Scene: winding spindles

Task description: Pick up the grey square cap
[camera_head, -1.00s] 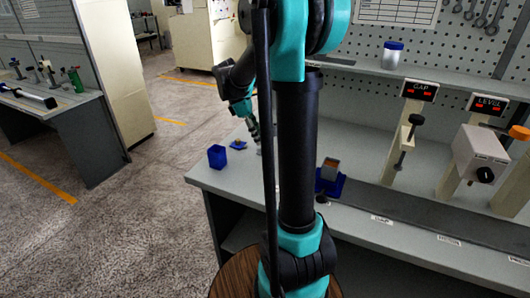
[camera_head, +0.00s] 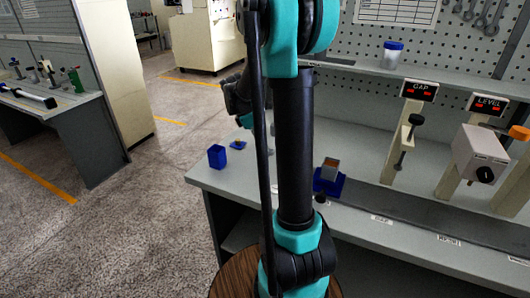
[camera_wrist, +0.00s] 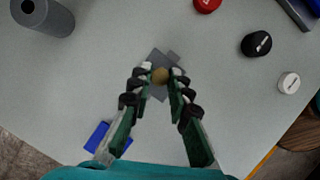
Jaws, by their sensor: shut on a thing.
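The grey square cap (camera_wrist: 158,92) shows in the wrist view as a grey square plate, turned like a diamond, with a round tan knob (camera_wrist: 160,75) on it. My gripper (camera_wrist: 161,76) is shut on the knob, with one finger on each side. Parts of the plate are hidden by the knob and fingers. I cannot tell whether the plate touches the bench or hangs above it.
The head view shows a blue holder (camera_head: 328,185) and gauge stands (camera_head: 397,150) at right.

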